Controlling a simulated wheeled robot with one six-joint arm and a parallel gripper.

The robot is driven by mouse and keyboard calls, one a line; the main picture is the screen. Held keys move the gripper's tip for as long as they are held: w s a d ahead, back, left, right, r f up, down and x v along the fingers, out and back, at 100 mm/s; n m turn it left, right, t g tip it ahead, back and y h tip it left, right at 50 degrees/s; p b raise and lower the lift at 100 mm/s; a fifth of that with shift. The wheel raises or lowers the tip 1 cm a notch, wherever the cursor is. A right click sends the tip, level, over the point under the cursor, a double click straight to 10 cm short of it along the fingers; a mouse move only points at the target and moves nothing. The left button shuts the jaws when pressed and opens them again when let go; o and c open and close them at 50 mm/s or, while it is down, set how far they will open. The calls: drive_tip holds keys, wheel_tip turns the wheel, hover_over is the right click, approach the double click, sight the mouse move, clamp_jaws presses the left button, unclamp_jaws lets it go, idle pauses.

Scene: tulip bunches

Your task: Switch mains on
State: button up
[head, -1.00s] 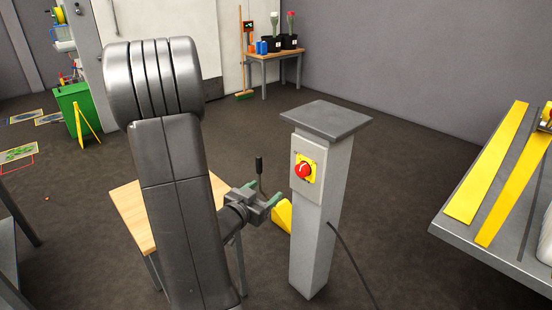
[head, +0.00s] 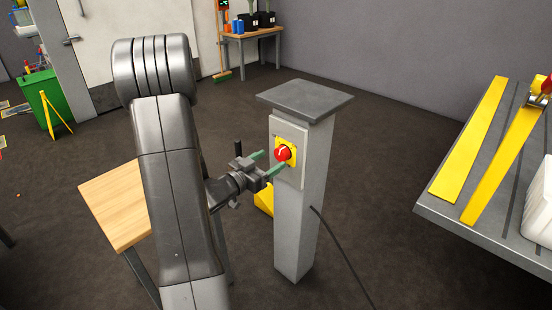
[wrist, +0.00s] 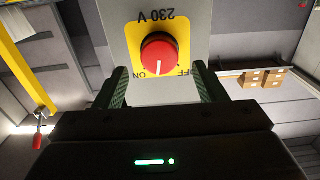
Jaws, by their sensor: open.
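The mains switch is a round red knob (head: 283,153) on a yellow plate (head: 292,142), fixed to the front of a grey post (head: 301,220). In the wrist view the red knob (wrist: 159,53) shows upside down with "230 V", "ON" and "OFF" lettering on its plate (wrist: 187,32). A white mark on the knob points down in that picture, towards the lettering; its exact setting is hard to tell. My gripper (head: 273,161) is open and empty, with its green fingers pointing at the knob. In the wrist view its fingers (wrist: 161,80) stand either side of the knob, apparently short of it.
A wooden-topped table (head: 112,205) stands left of the post, behind my arm. A yellow object (head: 264,198) is low beside the post. A black cable (head: 340,245) runs from the post to the floor. A grey bench (head: 430,205) with yellow strips is at right.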

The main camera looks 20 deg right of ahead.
sight(279, 155)
drive_tip(key=shift+x, duration=1.9)
drive_tip(key=c, duration=1)
